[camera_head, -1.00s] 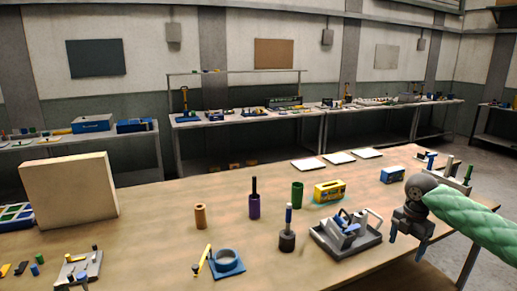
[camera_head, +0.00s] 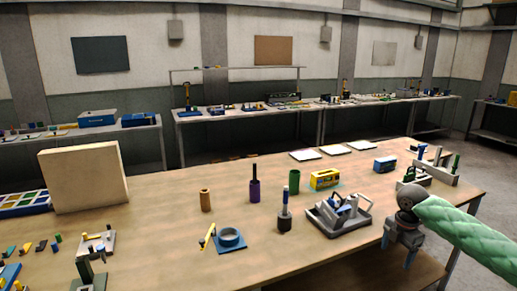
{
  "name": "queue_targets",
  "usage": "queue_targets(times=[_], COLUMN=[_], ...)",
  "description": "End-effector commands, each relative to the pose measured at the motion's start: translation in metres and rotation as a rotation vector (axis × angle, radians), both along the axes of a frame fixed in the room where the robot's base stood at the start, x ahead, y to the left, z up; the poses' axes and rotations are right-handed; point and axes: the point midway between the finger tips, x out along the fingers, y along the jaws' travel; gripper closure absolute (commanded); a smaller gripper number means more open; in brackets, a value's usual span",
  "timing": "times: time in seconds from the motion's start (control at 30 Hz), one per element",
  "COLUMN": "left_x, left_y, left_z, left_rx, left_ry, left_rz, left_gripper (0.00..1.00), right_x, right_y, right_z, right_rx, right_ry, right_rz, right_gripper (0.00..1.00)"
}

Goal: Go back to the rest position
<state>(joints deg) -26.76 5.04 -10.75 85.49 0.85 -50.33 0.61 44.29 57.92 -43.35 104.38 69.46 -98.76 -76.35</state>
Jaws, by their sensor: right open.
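My right gripper (camera_head: 398,252) is at the right, beyond the front edge of the wooden table (camera_head: 300,255), with its blue-tipped fingers pointing down. It is open, and nothing shows between the fingers. The green-sleeved right arm comes in from the right. A grey tray (camera_head: 338,222) with grey and blue parts stands on the table to the gripper's left, apart from it. My left gripper is not in view.
On the table stand a yellow box (camera_head: 324,180), a blue box (camera_head: 385,164), a green cylinder (camera_head: 294,182), a purple holder (camera_head: 255,191), a brown cylinder (camera_head: 206,201) and a blue ring fixture (camera_head: 230,240). A large beige block (camera_head: 84,177) stands at the left.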

Motion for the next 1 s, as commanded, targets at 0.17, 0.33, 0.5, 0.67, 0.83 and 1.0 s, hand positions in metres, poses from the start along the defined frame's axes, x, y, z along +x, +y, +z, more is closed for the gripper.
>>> queue_targets(times=[0.17, 0.33, 0.5, 0.67, 0.83, 1.0], left_x=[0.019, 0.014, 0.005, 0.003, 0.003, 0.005], left_y=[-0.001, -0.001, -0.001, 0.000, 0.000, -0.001], left_z=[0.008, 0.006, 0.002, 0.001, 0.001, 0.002], left_rx=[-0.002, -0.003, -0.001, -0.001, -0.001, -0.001], left_ry=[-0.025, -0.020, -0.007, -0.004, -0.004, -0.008], left_rz=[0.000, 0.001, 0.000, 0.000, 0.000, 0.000], left_gripper=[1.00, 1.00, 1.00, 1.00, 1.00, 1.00], right_x=[0.005, 0.009, 0.009, 0.000, -0.020, -0.050], right_y=[0.014, 0.033, 0.061, 0.088, 0.114, 0.138], right_z=[-0.031, -0.073, -0.138, -0.204, -0.275, -0.344], right_rx=[0.018, 0.044, 0.087, 0.130, 0.173, 0.208], right_ry=[-0.015, -0.034, -0.057, -0.074, -0.083, -0.084], right_rz=[-0.057, -0.139, -0.272, -0.420, -0.583, -0.753], right_gripper=[0.25, 0.25, 0.25, 0.25, 0.25, 0.25])
